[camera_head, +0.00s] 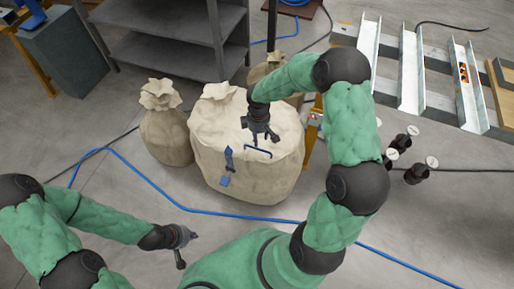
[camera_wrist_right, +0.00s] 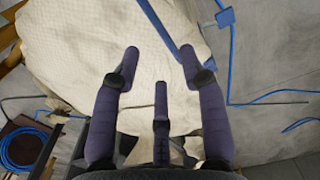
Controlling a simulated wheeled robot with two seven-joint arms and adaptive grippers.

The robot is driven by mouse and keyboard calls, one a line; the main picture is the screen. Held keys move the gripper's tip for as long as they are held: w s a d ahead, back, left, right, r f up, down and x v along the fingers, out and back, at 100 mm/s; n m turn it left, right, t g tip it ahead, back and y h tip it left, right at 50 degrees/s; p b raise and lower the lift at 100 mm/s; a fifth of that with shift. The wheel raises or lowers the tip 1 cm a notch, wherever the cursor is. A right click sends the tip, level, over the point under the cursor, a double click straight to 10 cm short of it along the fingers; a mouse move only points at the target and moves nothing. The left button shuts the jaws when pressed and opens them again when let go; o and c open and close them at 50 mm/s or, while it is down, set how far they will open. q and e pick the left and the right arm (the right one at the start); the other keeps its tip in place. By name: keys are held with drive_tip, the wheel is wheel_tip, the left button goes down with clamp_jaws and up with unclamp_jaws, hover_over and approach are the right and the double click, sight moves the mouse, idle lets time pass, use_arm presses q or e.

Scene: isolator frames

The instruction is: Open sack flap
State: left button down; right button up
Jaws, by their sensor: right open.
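A large cream sack (camera_head: 230,125) stands upright on the floor in the middle of the head view, its top bunched. On its upper side is a blue bar-like handle (camera_head: 258,151), with a blue strap (camera_head: 229,158) and blue tag (camera_head: 225,182) to the left. I cannot make out the flap's edges. My right gripper (camera_head: 260,134) is open and empty just above the handle. In the right wrist view its fingers (camera_wrist_right: 158,62) are spread over the cream cloth, with a blue strip (camera_wrist_right: 160,27) running toward the right fingertip; contact is unclear. My left gripper (camera_head: 188,250) has spread fingers, empty, away from the sack.
A smaller sack (camera_head: 165,135) stands close at the left, and another sack (camera_head: 262,68) is behind. Grey shelving (camera_head: 170,55) rises at the back. A blue hose (camera_head: 140,177) crosses the floor in front. Dark cylindrical items (camera_head: 418,172) stand at the right.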

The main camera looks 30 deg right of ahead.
wheel_tip(320, 180, down, 7)
drive_tip(key=b, duration=0.2)
drive_tip(key=shift+r+b, duration=0.1)
drive_tip(key=shift+b, duration=0.2)
clamp_jaws()
